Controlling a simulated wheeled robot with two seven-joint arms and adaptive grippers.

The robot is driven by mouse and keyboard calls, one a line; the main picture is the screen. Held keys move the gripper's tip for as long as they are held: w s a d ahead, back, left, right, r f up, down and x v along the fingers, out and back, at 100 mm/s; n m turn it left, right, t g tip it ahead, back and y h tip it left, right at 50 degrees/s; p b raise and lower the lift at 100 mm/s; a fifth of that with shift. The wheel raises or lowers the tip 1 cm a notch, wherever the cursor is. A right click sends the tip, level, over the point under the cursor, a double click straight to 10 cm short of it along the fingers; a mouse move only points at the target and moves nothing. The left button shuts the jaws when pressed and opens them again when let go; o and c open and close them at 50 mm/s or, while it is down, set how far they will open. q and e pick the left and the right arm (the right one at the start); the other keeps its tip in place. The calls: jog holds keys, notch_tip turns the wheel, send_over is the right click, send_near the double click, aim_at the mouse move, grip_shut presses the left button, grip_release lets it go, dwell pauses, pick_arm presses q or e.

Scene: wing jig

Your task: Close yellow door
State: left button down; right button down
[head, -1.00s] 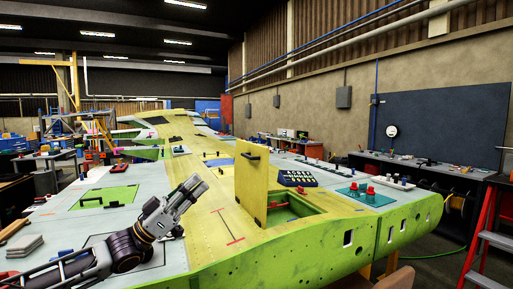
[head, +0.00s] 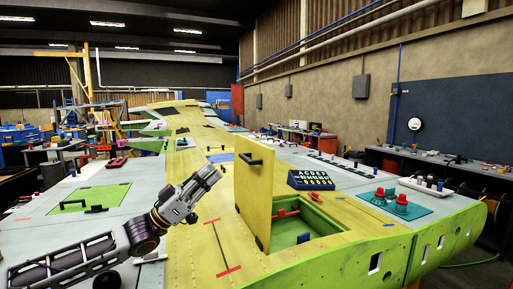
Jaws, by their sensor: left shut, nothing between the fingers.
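The yellow door (head: 256,198) stands upright, open, at the left edge of a rectangular opening (head: 305,238) in the wing's top. A dark handle (head: 249,158) is near its top. Inside the opening I see green surfaces and a red part. My left gripper (head: 214,174) is shut and empty, to the left of the door and apart from it, above the wing surface. My right gripper is not in view.
The wing (head: 195,245) fills the middle. Right of the opening are a dark lettered box (head: 314,180) and a teal plate (head: 388,203) with red knobs. A green panel (head: 90,199) with dark handles lies at left. Space between gripper and door is free.

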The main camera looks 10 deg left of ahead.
pick_arm(q)
jog(key=shift+w+r, duration=0.1)
jog(key=shift+w, duration=0.3)
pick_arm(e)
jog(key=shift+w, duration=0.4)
pick_arm(q)
jog(key=shift+w, duration=0.1)
